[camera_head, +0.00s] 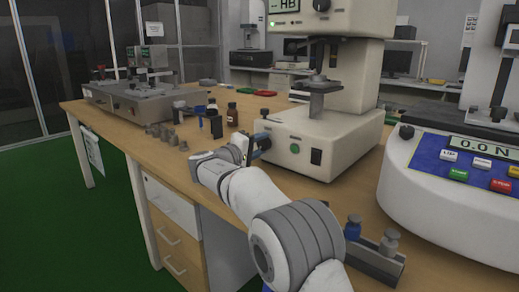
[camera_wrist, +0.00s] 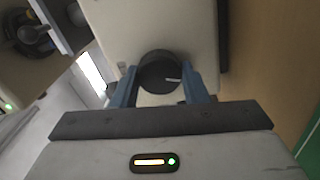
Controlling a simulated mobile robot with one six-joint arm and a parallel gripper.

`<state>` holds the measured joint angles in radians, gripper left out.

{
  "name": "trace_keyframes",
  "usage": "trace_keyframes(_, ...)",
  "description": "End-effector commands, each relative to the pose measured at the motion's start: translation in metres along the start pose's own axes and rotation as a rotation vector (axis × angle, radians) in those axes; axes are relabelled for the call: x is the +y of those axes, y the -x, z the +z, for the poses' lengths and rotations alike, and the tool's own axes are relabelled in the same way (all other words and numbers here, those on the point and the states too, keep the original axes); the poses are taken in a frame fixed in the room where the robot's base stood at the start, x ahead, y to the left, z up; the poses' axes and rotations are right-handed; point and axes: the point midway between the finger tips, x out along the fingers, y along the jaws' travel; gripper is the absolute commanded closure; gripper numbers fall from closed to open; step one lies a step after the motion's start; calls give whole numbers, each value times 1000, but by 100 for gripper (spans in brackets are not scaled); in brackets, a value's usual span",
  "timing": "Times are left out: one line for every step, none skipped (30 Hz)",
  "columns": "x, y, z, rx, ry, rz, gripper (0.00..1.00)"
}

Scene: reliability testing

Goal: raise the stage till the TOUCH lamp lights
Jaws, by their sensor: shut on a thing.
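The cream hardness tester (camera_head: 341,118) stands on the bench with an HB display (camera_head: 290,5) at its top. Its flat grey stage (camera_head: 317,85) carries a small round piece and sits below the dark upper head (camera_head: 318,50); I cannot tell if they touch. My gripper (camera_head: 258,146) is at the left side of the tester's base. In the wrist view my gripper (camera_wrist: 161,78) is shut on a round black knob (camera_wrist: 160,72) with a white mark, one blue finger on each side.
Small bottles (camera_head: 232,113) and grey weights (camera_head: 172,137) stand left of the tester. A force tester reading 0.0 N (camera_head: 480,149) stands at the right. A weight rack (camera_head: 374,258) is near the front edge. A metal instrument (camera_head: 130,98) occupies the left end.

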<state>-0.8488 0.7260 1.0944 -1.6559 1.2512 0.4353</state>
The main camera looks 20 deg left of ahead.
Motion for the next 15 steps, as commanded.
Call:
trace_keyframes(-2, 0, 0, -2, -1, -3, 83)
trace_keyframes(-2, 0, 0, -2, -2, -3, 83)
trace_keyframes(-2, 0, 0, -2, -3, -3, 83)
trace_keyframes(-2, 0, 0, -2, -3, -3, 83)
trace_keyframes(-2, 0, 0, -2, -3, -3, 83)
trace_keyframes(-2, 0, 0, -2, -2, -3, 83)
trace_keyframes(-2, 0, 0, -2, -2, -3, 83)
trace_keyframes(-2, 0, 0, -2, -2, -3, 83)
trace_keyframes(-2, 0, 0, -2, -2, -3, 83)
trace_keyframes(-2, 0, 0, -2, -2, -3, 83)
trace_keyframes(-2, 0, 0, -2, -2, -3, 83)
trace_keyframes(-2, 0, 0, -2, -2, -3, 57)
trace_keyframes(-2, 0, 0, -2, -2, -3, 55)
trace_keyframes(-2, 0, 0, -2, -2, -3, 53)
trace_keyframes(-2, 0, 0, -2, -2, -3, 49)
